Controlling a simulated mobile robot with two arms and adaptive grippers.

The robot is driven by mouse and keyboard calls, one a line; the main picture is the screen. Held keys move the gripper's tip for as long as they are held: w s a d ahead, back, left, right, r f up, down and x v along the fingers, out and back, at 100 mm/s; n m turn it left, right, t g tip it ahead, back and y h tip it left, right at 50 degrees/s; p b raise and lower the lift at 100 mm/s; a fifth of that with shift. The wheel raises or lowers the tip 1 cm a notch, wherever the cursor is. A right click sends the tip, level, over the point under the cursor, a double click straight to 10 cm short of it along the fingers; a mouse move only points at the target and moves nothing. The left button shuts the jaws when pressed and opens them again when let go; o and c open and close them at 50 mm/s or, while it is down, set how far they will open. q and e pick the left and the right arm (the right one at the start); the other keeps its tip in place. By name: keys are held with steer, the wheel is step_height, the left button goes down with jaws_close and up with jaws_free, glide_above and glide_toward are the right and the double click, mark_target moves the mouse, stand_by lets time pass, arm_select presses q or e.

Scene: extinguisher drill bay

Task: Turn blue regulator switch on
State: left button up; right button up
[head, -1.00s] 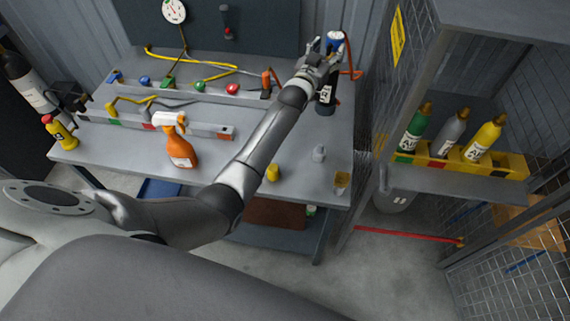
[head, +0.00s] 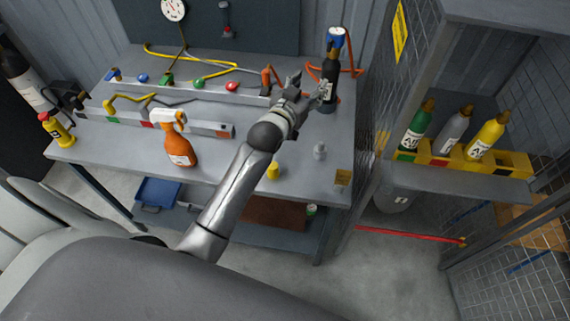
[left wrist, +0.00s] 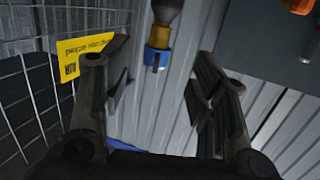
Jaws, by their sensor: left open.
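The blue regulator (head: 335,38) sits on top of an upright black bottle (head: 329,95) at the back right of the workbench. Its switch is too small to read in either view. My left gripper (head: 310,88) is open and empty, left of the bottle and below the regulator in the head view, apart from the regulator. In the left wrist view the blue regulator (left wrist: 157,57) with its brass part hangs upside down at the top, between and beyond the open fingers of my left gripper (left wrist: 160,90). My right gripper is not in view.
An orange hose (head: 350,71) runs behind the bottle. A rail with coloured knobs (head: 232,87), an orange spray bottle (head: 178,143) and a yellow weight (head: 273,171) are on the bench. A mesh cage with a yellow bottle rack (head: 512,159) stands right.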

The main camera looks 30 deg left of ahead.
arm_select(q)
steer(key=s+d+f+g, duration=0.1)
steer(key=s+f+g, duration=0.5)
steer(key=s+f, duration=0.7)
steer(key=shift+s+d+m+g, duration=0.2)
steer(key=shift+s+m+g, duration=0.15)
steer(key=shift+s, duration=1.35)
steer(key=s+g, duration=0.6)
steer(key=s, duration=1.5)
step_height(320, 180, down, 29)
steer(key=s+m+g+b, duration=0.1)
steer(key=s+g+b, duration=0.1)
steer(key=s+a+f, duration=0.2)
steer(key=s+f, duration=1.4)
steer(key=shift+s+a+f+g+b, duration=0.2)
steer(key=shift+s+f+g+b, duration=0.05)
steer(key=shift+f+g+b, duration=0.1)
